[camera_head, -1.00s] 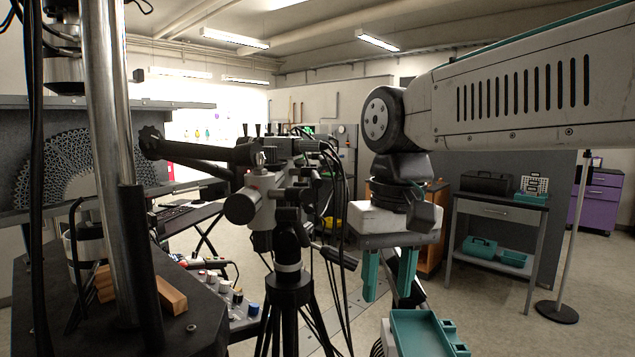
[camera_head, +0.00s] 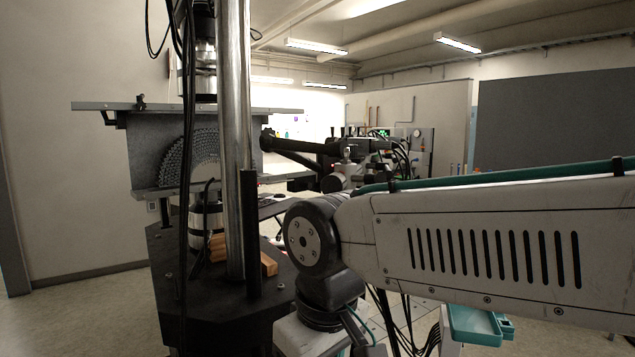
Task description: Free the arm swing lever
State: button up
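A black arm (camera_head: 295,146) reaches right from beside the test machine to a cluster of white and black joint parts (camera_head: 345,172). I cannot single out the swing lever; it is too small to tell or hidden behind my arm.
The test machine has a bright steel column (camera_head: 234,140), a black base plate (camera_head: 185,300) and a curved lattice specimen (camera_head: 203,158). Wooden blocks (camera_head: 267,264) lie on the plate. A teal tray (camera_head: 474,325) is at lower right. Open floor shows at left.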

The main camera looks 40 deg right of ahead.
aim_at(369, 179)
jog(key=u, duration=0.1)
jog(key=k, duration=0.95)
jog(key=z, duration=1.45)
jog(key=i, duration=0.5)
jog(key=u, duration=0.05)
